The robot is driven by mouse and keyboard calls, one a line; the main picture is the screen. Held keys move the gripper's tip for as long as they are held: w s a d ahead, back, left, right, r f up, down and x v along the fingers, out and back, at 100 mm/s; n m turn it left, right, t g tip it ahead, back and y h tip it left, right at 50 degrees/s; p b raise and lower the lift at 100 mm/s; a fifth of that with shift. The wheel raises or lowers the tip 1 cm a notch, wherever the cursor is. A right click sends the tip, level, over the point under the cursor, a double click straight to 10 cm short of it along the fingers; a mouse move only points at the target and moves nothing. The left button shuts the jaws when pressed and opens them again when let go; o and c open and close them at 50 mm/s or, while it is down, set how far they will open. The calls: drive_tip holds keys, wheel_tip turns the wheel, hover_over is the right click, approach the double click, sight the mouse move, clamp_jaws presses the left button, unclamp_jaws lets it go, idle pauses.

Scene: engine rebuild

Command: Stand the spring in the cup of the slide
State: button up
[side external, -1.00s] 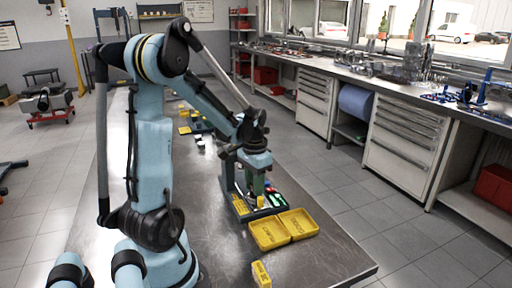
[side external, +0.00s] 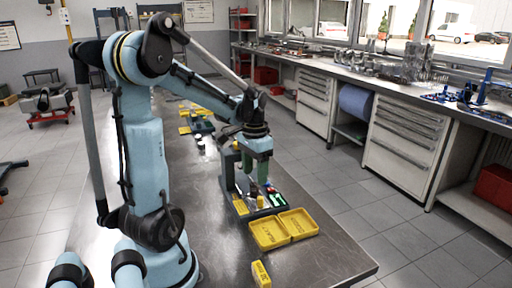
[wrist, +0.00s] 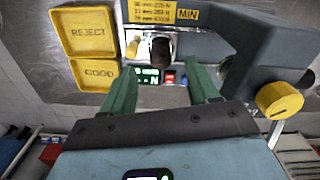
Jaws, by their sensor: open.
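A dark upright cylinder (wrist: 161,51) stands on a bright metal part (wrist: 183,42) of the tester in the wrist view. It may be the spring standing in the slide's cup, but coils and cup rim are too small to tell. My gripper (wrist: 162,72) is open, with its green fingers apart and nothing between them. The cylinder lies beyond the fingertips, roughly in line with the gap. In the side view my gripper (side external: 260,182) points down above the tester (side external: 229,172); the small parts below it are not clear.
Yellow REJECT (wrist: 86,34) and GOOD (wrist: 97,74) trays sit beside the tester. It has a green display (wrist: 148,76), a red button (wrist: 170,77) and a yellow knob (wrist: 279,100). A yellow box (side external: 261,274) lies near the table's front. The table front is mostly clear.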

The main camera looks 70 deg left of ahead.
wheel_tip(320, 180, up, 8)
drive_tip(key=shift+f, duration=0.15)
drive_tip(key=shift+a, duration=0.1)
drive_tip(key=w+d+f+m+t, duration=0.1)
drive_tip(key=d+t, duration=0.2)
drive_tip(key=d, duration=0.8)
drive_tip(key=w+d+f+m+t, duration=0.1)
drive_tip(key=d+t, duration=0.3)
drive_tip(key=d, duration=0.6)
drive_tip(key=shift+w+d+f+m, duration=0.25)
drive_tip(key=shift+d+f+m, duration=0.15)
drive_tip(key=shift+f, duration=0.35)
